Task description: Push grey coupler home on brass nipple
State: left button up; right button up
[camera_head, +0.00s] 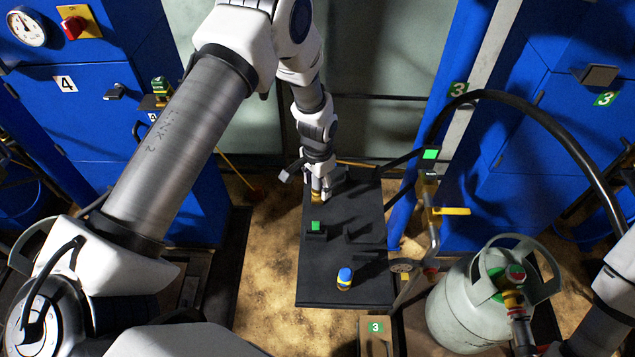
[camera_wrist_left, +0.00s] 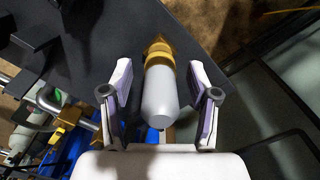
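In the left wrist view the grey coupler (camera_wrist_left: 160,95) is a smooth light-grey cylinder, with a brass-coloured part (camera_wrist_left: 158,52) at its far end. My left gripper (camera_wrist_left: 161,103) is open, one finger on each side of the coupler, with a narrow gap showing on both sides. In the head view my left gripper (camera_head: 319,186) points down at the far left of the dark bench, where a bit of brass shows beneath it. I cannot tell how far the coupler sits on the nipple.
The dark bench (camera_head: 318,275) carries a green-topped block (camera_head: 316,226) and a blue-and-yellow capped piece (camera_head: 345,278). A pale gas cylinder (camera_head: 462,318) with a red-green valve stands at the right. A yellow-handled pipe valve (camera_head: 450,211) and a black hose (camera_head: 545,120) are near it.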

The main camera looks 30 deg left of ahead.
pick_arm(q)
notch_tip(320, 180, up, 12)
dwell(0.6)
